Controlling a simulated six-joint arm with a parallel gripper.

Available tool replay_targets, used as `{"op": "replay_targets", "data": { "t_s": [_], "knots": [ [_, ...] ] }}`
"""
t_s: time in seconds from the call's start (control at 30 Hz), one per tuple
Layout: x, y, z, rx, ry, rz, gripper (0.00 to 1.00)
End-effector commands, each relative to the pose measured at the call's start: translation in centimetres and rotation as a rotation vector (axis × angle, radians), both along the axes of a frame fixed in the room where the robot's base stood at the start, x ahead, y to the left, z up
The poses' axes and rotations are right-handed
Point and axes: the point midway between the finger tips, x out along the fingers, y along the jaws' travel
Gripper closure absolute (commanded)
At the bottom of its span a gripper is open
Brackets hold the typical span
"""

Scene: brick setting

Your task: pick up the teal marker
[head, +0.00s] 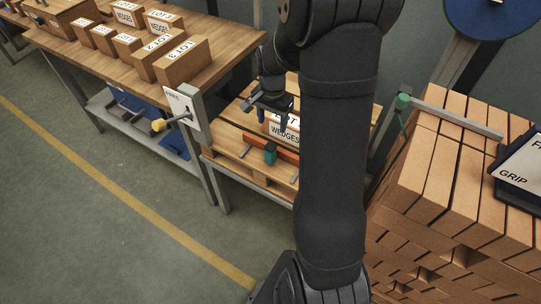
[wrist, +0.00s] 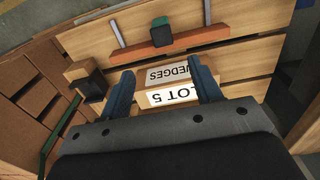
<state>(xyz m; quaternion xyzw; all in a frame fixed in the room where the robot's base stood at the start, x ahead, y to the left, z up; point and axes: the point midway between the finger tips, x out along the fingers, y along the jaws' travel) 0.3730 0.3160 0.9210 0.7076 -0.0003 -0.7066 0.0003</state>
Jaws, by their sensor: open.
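The teal marker (head: 270,153) is a small block on the wooden pallet, at the middle of an orange-red bar (head: 286,154). In the wrist view the marker (wrist: 161,32) is at the top, with a teal top and a dark face. My gripper (head: 267,114) is open above the pallet, over a box labelled WEDGES (head: 285,132). In the wrist view the two fingers of my gripper (wrist: 161,68) stand either side of this box, which also reads LOT 5. The marker lies beyond the fingertips, apart from them. Whether the fingers touch the box I cannot tell.
A workbench (head: 107,62) with several labelled boxes stands at the left. Floor at the lower left is clear.

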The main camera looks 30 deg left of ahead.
Motion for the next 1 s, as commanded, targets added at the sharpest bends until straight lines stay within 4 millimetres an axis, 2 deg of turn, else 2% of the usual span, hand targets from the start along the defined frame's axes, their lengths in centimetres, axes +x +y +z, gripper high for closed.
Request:
{"op": "replay_targets", "data": {
  "t_s": [0.3,0.5,0.77,1.0],
  "knots": [
    [-0.1,-0.1,-6.6,-0.003,0.005,0.0,0.42],
    [0.0,0.0,-10.0,-0.002,0.004,0.0,0.42],
    [0.0,0.0,-11.7,0.0,0.002,0.0,0.42],
    [-0.4,0.4,-14.9,-0.001,0.004,0.001,0.42]
  ]
}}
